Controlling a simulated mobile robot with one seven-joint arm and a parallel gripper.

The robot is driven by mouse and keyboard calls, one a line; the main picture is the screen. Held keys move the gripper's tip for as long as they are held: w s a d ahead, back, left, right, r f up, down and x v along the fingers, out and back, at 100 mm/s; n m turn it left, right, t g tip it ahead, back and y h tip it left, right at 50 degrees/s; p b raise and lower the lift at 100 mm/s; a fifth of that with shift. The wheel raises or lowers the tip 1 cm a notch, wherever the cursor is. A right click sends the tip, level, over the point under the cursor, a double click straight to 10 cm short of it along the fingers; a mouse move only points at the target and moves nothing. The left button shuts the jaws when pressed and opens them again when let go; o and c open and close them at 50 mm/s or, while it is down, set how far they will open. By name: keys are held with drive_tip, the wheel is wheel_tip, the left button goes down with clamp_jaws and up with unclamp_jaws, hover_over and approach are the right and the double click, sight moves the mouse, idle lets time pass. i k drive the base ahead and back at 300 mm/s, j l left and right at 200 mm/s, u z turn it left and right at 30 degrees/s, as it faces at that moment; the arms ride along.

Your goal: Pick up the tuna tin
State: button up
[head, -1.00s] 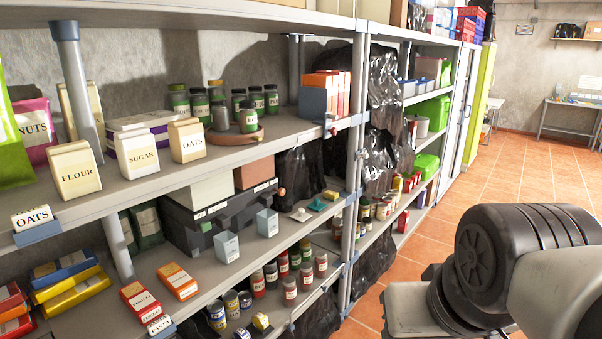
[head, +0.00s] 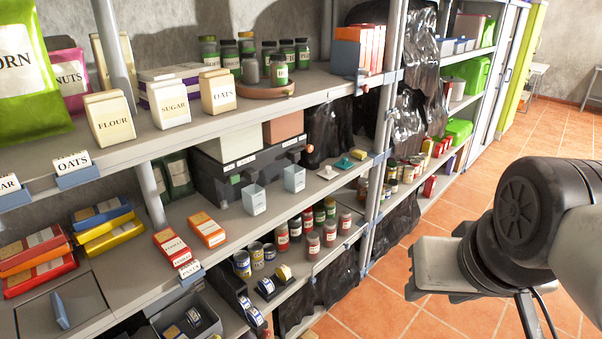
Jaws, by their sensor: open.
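No label that I can read says tuna. Small flat tins with blue, yellow and white labels stand on the lower shelf: a yellow and white one (head: 284,272), a blue one (head: 265,287) and others further front (head: 246,303). Some seem to sit tilted in dark holders. Which of them is the tuna tin, I cannot tell. Parts of my arm fill the lower right, well to the right of the shelves. My gripper's fingers do not show in this view.
Blue-labelled jars (head: 242,264) and red jars (head: 313,246) stand behind and right of the tins. A grey bin (head: 190,325) is at their left. The middle shelf (head: 185,212) overhangs them. A shelf post (head: 372,215) stands to the right. Orange floor tiles (head: 375,310) are clear.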

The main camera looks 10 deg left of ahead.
sight(255, 315)
drive_tip(key=k+u, duration=0.1)
drive_tip(key=u, duration=0.85)
drive_tip(key=k+j+z, duration=0.2)
drive_tip(key=j, duration=0.2)
drive_tip(key=u, duration=0.1)
drive_tip(key=i+l+u, duration=0.1)
drive_tip(key=u, duration=0.3)
drive_tip(key=i+l+u, duration=0.1)
drive_tip(key=l+u, duration=0.25)
drive_tip(key=u, duration=0.4)
drive_tip(key=i+l+u, duration=0.2)
drive_tip(key=l, duration=0.4)
drive_tip(key=l+u, duration=0.2)
drive_tip(key=l, duration=0.4)
drive_tip(key=l+u, duration=0.1)
drive_tip(key=l, duration=1.35)
drive_tip(key=i, duration=0.05)
